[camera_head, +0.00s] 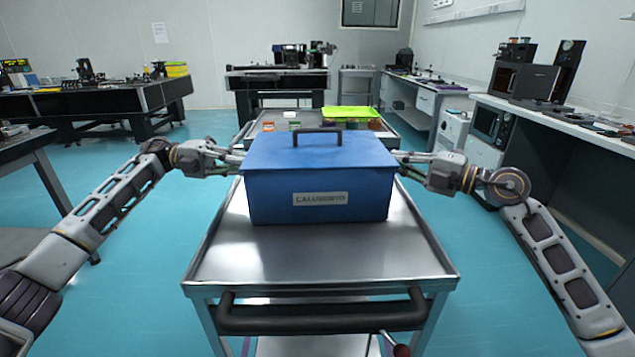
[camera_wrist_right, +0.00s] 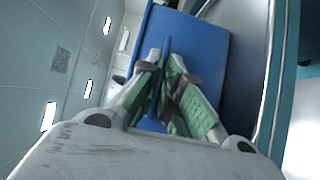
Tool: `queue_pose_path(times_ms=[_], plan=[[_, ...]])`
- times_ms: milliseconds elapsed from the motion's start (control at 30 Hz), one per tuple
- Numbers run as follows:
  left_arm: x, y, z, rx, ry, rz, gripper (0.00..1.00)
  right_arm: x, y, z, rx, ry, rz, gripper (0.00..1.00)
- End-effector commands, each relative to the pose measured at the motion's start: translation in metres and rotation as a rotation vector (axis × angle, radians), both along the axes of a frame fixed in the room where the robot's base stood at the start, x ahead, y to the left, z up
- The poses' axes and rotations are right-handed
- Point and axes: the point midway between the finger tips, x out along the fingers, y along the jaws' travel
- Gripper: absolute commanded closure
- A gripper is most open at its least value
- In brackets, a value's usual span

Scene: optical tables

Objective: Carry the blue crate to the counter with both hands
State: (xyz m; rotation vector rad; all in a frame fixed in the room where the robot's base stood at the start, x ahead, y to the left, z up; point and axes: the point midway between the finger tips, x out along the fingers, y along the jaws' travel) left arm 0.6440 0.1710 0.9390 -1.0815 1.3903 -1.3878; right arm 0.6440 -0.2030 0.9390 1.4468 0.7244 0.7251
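The blue crate (camera_head: 318,180) has a lid with a dark handle on top and a white label on its front. It stands upright on a metal cart (camera_head: 320,262), with no gap visible beneath it. My right gripper (camera_head: 402,160) is at the crate's right side. In the right wrist view, its green-padded fingers (camera_wrist_right: 165,85) are closed on a thin blue part of the crate (camera_wrist_right: 207,55). My left gripper (camera_head: 236,158) is at the crate's left side, with its fingertips partly hidden. A white counter (camera_head: 588,122) runs along the right wall.
Behind the crate is another surface with a yellow-green tray (camera_head: 350,113). A black handle bar (camera_head: 320,314) crosses the cart's near end. Dark tables stand at the left (camera_head: 100,100) and back (camera_head: 277,80). Blue floor (camera_head: 480,260) is open on both sides.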

Motion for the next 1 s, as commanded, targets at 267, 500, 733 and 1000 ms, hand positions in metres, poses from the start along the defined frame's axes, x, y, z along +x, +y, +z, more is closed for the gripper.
queue_pose_path(times_ms=[267,500,733,1000], plan=[[0.0,0.0,0.0,0.0,0.0,0.0,1.0,0.0,0.0,-0.001,-0.001,0.001,0.0,1.0],[0.0,0.0,0.002,-0.001,-0.002,0.0,1.0,0.0,0.0,0.001,0.0,-0.001,0.0,1.0],[0.0,0.0,0.004,-0.002,0.0,0.001,1.0,0.0,0.0,0.004,0.001,-0.001,0.0,1.0],[0.0,0.001,0.013,-0.002,-0.001,0.001,1.0,0.0,0.0,0.012,0.0,-0.001,0.0,1.0]])
